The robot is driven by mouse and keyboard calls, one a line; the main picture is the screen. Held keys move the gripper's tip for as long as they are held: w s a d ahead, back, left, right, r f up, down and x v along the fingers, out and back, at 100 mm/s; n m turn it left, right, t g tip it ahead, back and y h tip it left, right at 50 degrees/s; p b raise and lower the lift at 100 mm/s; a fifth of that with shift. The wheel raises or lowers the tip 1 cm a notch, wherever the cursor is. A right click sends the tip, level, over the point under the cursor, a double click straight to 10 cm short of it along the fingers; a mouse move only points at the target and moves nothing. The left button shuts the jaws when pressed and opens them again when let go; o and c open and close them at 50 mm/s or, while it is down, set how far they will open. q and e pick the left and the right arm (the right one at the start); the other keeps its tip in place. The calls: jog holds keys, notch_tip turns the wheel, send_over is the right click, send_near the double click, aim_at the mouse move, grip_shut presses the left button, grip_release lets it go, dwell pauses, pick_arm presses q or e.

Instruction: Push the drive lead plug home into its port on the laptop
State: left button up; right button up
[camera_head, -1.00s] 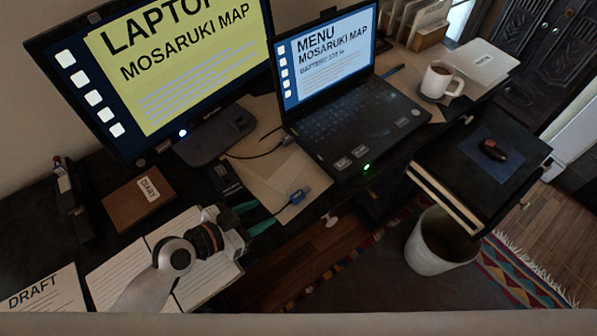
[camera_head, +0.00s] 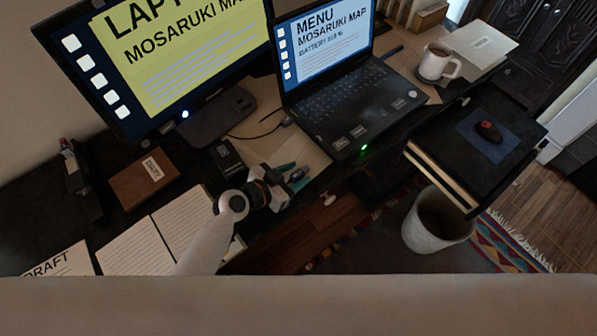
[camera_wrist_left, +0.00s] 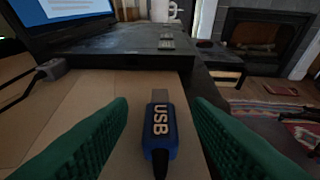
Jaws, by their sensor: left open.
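The laptop (camera_head: 352,105) stands open on the desk, its screen lit; its side edge shows ahead in the left wrist view (camera_wrist_left: 115,58). The blue drive lead plug (camera_wrist_left: 160,128), marked USB, has a grey metal tip pointing toward the laptop, with a clear gap between them. My left gripper (camera_head: 293,177) is open, with green fingers on either side of the plug. In the left wrist view the gripper (camera_wrist_left: 160,104) shows space between each finger and the plug. I cannot make out the port. My right gripper is not in view.
A grey connector with a cable (camera_wrist_left: 52,72) sits by the laptop's left side. A monitor (camera_head: 180,60) stands to the left, a black box (camera_head: 226,158) before it. A mug (camera_head: 437,66) is right of the laptop. A bin (camera_head: 432,225) stands on the floor.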

pick_arm(q)
grip_shut()
